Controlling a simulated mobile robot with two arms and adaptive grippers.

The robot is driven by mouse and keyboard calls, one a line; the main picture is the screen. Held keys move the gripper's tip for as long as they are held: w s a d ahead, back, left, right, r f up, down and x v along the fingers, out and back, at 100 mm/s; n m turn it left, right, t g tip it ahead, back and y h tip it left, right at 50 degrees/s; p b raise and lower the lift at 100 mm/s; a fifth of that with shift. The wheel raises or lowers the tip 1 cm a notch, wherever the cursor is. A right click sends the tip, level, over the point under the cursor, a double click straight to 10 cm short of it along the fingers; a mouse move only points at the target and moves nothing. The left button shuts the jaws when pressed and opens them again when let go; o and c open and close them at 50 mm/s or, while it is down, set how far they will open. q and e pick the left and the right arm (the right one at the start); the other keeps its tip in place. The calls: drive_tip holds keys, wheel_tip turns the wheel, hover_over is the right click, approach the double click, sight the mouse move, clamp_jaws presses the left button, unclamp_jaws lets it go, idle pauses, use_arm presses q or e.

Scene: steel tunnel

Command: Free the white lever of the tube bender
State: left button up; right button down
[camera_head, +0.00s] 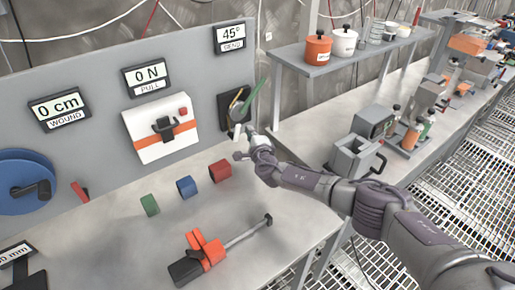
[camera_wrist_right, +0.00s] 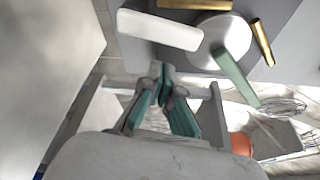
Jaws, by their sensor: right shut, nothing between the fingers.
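The tube bender (camera_head: 230,112) is a dark block on the upright panel below the 45° display. Its white lever (camera_wrist_right: 160,29) sticks out to the left from a round pale disc (camera_wrist_right: 222,40) in the right wrist view; in the head view it is small (camera_head: 237,131), pointing down. A green lever (camera_wrist_right: 236,77) slants down right from the disc and also shows in the head view (camera_head: 254,98). Brass tube pieces (camera_wrist_right: 262,41) show beside the disc. My right gripper (camera_wrist_right: 162,70) is shut and empty, just below the white lever; contact is unclear. My left gripper is not in view.
Green (camera_head: 150,205), blue (camera_head: 187,187) and red (camera_head: 220,170) blocks stand on the bench, with an orange clamp tool (camera_head: 208,250) in front. A shelf (camera_head: 330,63) with pots is behind right. A grey machine (camera_head: 352,157) stands right of my forearm.

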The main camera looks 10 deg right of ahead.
drive_tip(key=s+d+p, duration=0.1)
drive_tip(key=s+d, duration=0.1)
drive_tip(key=s, duration=0.7)
drive_tip(key=shift+s+d+r, duration=0.2)
drive_tip(key=shift+s+r, duration=0.05)
drive_tip(key=shift+s, duration=0.05)
